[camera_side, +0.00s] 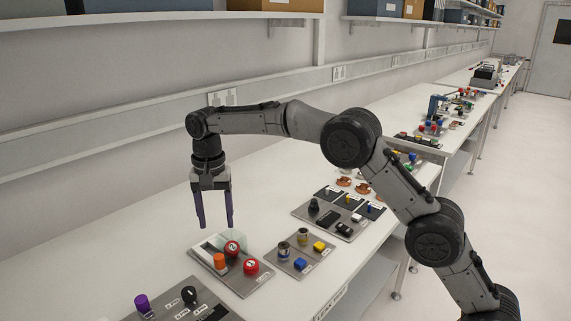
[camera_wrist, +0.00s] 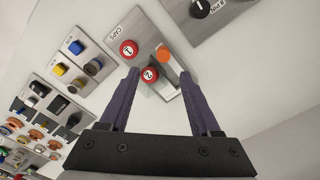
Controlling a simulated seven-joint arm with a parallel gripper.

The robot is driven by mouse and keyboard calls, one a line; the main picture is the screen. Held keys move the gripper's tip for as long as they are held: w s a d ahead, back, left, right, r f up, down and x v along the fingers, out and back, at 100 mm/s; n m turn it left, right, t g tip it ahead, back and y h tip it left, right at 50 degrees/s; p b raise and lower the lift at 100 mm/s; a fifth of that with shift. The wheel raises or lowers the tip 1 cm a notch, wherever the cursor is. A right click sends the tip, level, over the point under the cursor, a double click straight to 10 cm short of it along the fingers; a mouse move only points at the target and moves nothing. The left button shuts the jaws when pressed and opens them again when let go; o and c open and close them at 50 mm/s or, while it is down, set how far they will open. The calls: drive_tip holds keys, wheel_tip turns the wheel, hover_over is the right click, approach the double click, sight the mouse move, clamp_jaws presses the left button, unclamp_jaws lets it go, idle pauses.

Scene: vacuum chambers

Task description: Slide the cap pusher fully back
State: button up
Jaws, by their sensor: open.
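The grey caps board (camera_side: 262,277) lies on the bench below my gripper. It carries two numbered red caps, one (camera_side: 232,248) farther back and one (camera_side: 251,266) nearer the front edge. An orange upright piece (camera_side: 219,261), which looks like the cap pusher, stands at the board's left side beside a pale channel. In the wrist view the orange piece (camera_wrist: 163,53) is just beyond the fingertips, near red cap 2 (camera_wrist: 149,74). My gripper (camera_side: 216,222) points down above the board, open and empty. The fingers touch nothing.
A board with blue and yellow pieces (camera_side: 300,265) lies right of the caps board. A board with purple and black knobs (camera_side: 187,306) lies to the left. More boards line the bench behind. The bench between the caps board and the wall is clear.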

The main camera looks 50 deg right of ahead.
sight(222, 259)
wheel_tip(222, 259, down, 12)
drive_tip(key=shift+f, duration=0.15)
drive_tip(key=shift+s+f, duration=0.25)
drive_tip(key=shift+s, duration=0.05)
drive_tip(key=s, duration=0.3)
drive_tip(key=shift+s+r, duration=0.1)
drive_tip(key=shift+s, duration=0.2)
wheel_tip(222, 259, up, 13)
drive_tip(key=s+d+r+t, duration=0.1)
drive_tip(key=s+d+r, duration=0.2)
drive_tip(key=s+r, duration=0.2)
drive_tip(key=s+d+r+t, duration=0.2)
drive_tip(key=s+r, duration=0.3)
drive_tip(key=r, duration=0.5)
drive_tip(key=shift+s+d, duration=0.4)
drive_tip(key=shift+d, duration=0.45)
drive_tip(key=shift+s, duration=0.1)
